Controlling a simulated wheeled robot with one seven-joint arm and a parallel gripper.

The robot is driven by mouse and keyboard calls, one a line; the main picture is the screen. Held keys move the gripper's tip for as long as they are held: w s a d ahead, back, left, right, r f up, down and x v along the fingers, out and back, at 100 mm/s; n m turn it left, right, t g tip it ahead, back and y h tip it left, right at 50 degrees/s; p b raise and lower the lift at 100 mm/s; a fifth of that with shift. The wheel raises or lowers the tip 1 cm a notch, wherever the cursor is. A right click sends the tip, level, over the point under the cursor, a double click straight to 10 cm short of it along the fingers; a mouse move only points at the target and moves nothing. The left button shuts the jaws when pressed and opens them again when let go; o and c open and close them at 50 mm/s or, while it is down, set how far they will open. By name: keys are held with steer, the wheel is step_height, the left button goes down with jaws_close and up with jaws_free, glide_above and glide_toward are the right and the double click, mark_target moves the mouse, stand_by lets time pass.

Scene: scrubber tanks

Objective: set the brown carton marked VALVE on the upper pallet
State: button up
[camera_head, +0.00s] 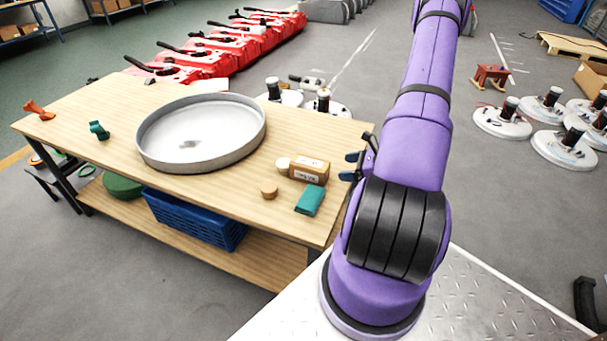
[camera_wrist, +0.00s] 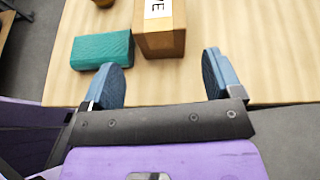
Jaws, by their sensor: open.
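The brown carton (camera_head: 309,171) stands on the wooden table near its right end, with a white label on top. In the wrist view the carton (camera_wrist: 160,42) is at the top middle, and its label shows the letters "VE", the rest cut off. My gripper (camera_head: 353,167) is at the table's right edge, to the right of the carton. In the wrist view its two blue fingers are wide apart and empty, with the carton ahead, between their lines. A wooden pallet (camera_head: 570,44) lies on the floor at the far right; I cannot tell whether it is the upper one.
A teal block (camera_head: 310,201) lies close beside the carton, with round wooden pieces (camera_head: 269,192) to its left. A large grey round pan (camera_head: 200,132) fills the table's middle. A blue crate (camera_head: 195,218) sits on the shelf below. White scrubber discs (camera_head: 503,122) stand on the floor at right.

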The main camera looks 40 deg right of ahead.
mark_target(328, 172)
steer(key=shift+s+f+m+h, duration=0.15)
steer(key=shift+s+f+m, duration=0.1)
steer(key=shift+f, duration=0.2)
steer(key=shift+s+f+m+h, duration=0.15)
steer(key=shift+s+f+m, duration=0.1)
steer(key=shift+f, duration=0.2)
steer(key=x, duration=0.5)
steer(key=shift+w+a, duration=0.15)
steer(key=shift+w, duration=0.05)
steer(key=shift+r+x, duration=0.1)
steer(key=shift+x, duration=1.2)
steer(key=shift+r+x, duration=0.15)
steer(key=shift+x, duration=1.2)
steer(key=shift+w, duration=0.1)
steer(key=shift+c, duration=0.4)
steer(key=c, duration=0.9)
steer(key=shift+o, duration=0.2)
steer(key=shift+r, duration=0.15)
